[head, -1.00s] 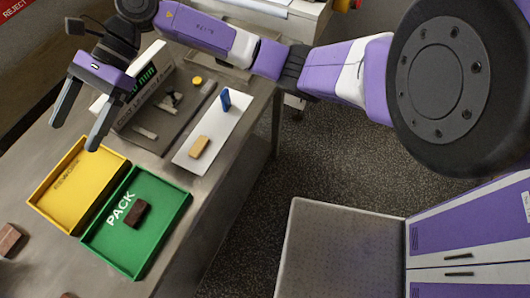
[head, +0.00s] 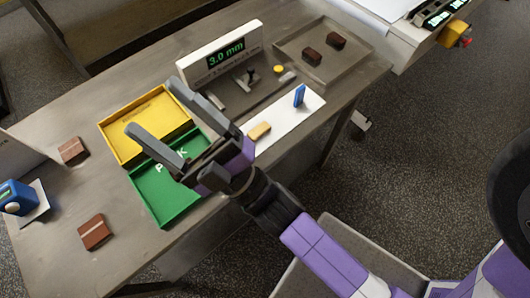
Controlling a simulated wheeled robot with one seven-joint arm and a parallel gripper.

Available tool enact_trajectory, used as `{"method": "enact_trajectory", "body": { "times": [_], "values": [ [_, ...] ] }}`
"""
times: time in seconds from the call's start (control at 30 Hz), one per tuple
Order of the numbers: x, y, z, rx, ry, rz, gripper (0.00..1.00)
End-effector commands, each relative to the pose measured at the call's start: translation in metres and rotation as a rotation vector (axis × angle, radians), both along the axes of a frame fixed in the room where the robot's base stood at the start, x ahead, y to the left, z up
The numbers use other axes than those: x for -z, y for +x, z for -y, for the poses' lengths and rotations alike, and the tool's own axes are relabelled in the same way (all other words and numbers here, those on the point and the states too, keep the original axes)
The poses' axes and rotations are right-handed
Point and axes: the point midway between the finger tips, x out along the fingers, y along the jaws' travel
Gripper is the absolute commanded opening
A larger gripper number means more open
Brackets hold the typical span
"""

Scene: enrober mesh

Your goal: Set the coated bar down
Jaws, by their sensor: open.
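My gripper (head: 150,110) is open, with nothing between its fingers. It hangs over the yellow tray (head: 118,139) and the green PACK tray (head: 168,219), its body covering part of the green one. No bar shows in the visible part of the green tray; the rest is hidden behind my gripper. Dark brown coated bars lie on the table: a bar with a pale stripe (head: 95,231) at front left, and another striped bar (head: 73,150) left of the yellow tray. Two more brown bars (head: 312,57) (head: 336,41) lie on the grey tray (head: 362,50) at the back.
A gauge reading 3.0 mm (head: 226,51) stands behind the trays. A tan bar (head: 259,131) and an upright blue piece (head: 299,96) are on a white sheet (head: 283,122). A blue device (head: 17,197) stands at the left. Table between left bars and trays is clear.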

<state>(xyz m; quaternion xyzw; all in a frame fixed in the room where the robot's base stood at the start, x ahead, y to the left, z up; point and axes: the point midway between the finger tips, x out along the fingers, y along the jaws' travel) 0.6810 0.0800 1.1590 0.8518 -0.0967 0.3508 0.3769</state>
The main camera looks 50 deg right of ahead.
Motion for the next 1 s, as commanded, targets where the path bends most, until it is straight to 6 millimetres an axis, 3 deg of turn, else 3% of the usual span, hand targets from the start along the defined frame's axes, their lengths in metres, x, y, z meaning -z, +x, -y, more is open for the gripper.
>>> {"method": "enact_trajectory", "body": {
  "times": [0.03, 0.3, 0.5, 0.7, 1.0],
  "values": [
    [0.017, -0.015, 0.003, -0.021, 0.083, -0.082, 0.77],
    [0.103, -0.094, 0.035, -0.095, 0.474, -0.496, 0.77],
    [0.149, -0.162, 0.059, -0.111, 0.69, -0.784, 0.77],
    [0.169, -0.204, 0.076, -0.102, 0.805, -0.956, 0.77],
    [0.173, -0.214, 0.08, -0.096, 0.833, -0.995, 0.77]
  ]
}}
